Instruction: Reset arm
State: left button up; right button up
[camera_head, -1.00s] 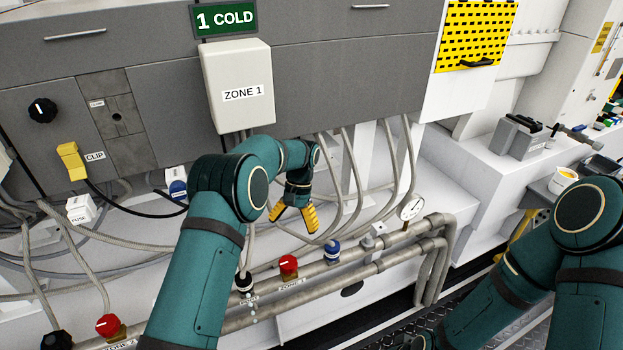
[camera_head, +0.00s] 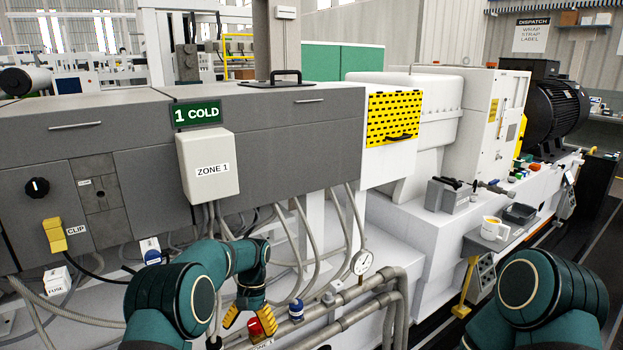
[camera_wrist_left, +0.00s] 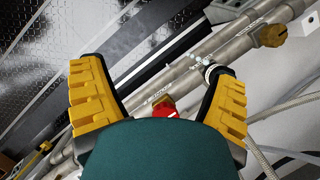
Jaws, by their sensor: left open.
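My left gripper (camera_head: 250,324) has yellow fingers and points down beside the pipes below the grey machine (camera_head: 280,140). It is open, with its two fingers well apart in the left wrist view (camera_wrist_left: 158,100). A red knob also shows between the fingers in the left wrist view (camera_wrist_left: 165,110), partly hidden by my gripper's body. I cannot tell whether a finger touches it. My right arm is at the lower right of the head view, and its gripper is out of view.
Grey pipes (camera_head: 345,312) with a pressure gauge (camera_head: 361,262) and a blue-capped fitting (camera_head: 296,310) run beside my left gripper. Hoses (camera_head: 300,240) hang above them. The Zone 1 box (camera_head: 208,166) is above my left arm. A shelf with a mug (camera_head: 494,229) is at right.

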pick_arm(q)
jog(key=s+d+f+n+t+h, duration=0.1)
jog(key=s+d+f+t+h, duration=0.2)
jog(key=s+f, duration=0.95)
jog(key=s+d+f+n+t+h, duration=0.1)
jog(key=s+d+f, duration=0.1)
jog(key=s, duration=0.5)
jog(key=shift+s+f+n+t+h, duration=0.3)
jog(key=shift+s+f+n, duration=0.05)
jog(key=shift+n, duration=0.05)
jog(key=shift+n+t, duration=0.6)
jog(key=shift+t, duration=0.2)
jog(key=s, duration=0.2)
jog(key=s+r, duration=0.1)
jog(key=s, duration=0.4)
jog(key=shift+d+r, duration=0.25)
jog(key=shift+r, duration=0.05)
jog(key=shift+c, duration=0.3)
